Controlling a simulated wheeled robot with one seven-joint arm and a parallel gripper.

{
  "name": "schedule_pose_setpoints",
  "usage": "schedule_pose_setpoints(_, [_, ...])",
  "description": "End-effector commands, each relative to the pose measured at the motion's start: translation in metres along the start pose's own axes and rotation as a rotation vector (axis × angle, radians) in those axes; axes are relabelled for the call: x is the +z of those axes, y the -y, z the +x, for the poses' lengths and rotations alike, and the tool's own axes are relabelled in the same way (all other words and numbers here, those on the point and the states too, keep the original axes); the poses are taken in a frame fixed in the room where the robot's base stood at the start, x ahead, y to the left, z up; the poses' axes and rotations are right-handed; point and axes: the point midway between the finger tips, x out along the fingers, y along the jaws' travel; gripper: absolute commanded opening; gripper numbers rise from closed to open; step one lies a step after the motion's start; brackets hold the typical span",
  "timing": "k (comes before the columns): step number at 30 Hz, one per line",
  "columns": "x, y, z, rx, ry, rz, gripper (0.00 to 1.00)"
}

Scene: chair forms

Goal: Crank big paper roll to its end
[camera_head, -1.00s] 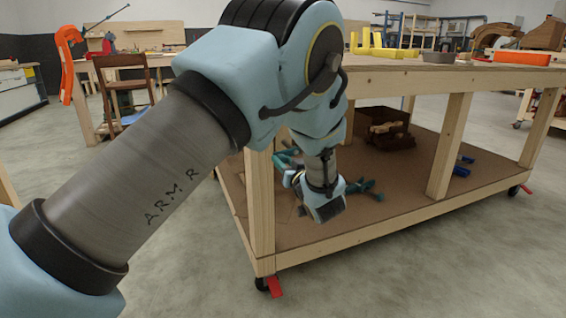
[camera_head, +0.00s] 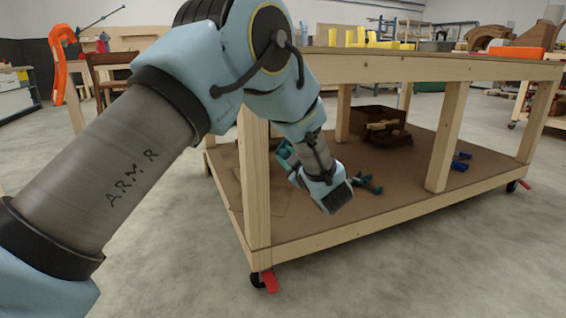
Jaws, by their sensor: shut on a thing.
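No big paper roll or crank shows in the head view. My gripper (camera_head: 338,200) is the dark end of my blue arm, pointing down and to the right in front of the workbench's lower shelf. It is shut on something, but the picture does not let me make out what. Its fingertips are too small and dark to see clearly. Teal tools (camera_head: 368,184) lie on the shelf behind and beside it; I cannot tell whether it touches them.
The wooden workbench (camera_head: 450,135) stands on casters with red brake pedals (camera_head: 270,281). Its lower shelf (camera_head: 400,190) holds a brown crate (camera_head: 375,122) and blue tools (camera_head: 461,161). An orange clamp-like thing (camera_head: 60,70) stands at left. The floor (camera_head: 430,270) in front is clear.

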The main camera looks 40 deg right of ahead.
Motion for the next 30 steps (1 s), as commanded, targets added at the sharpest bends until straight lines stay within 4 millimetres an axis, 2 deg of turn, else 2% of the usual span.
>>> schedule_pose_setpoints(3, [0.010,0.002,0.000,-0.001,0.002,-0.114,0.00])
schedule_pose_setpoints(18, [0.031,-0.011,0.000,-0.001,0.002,-0.557,0.00])
schedule_pose_setpoints(30, [0.036,-0.021,-0.001,-0.002,0.003,-0.753,0.00])
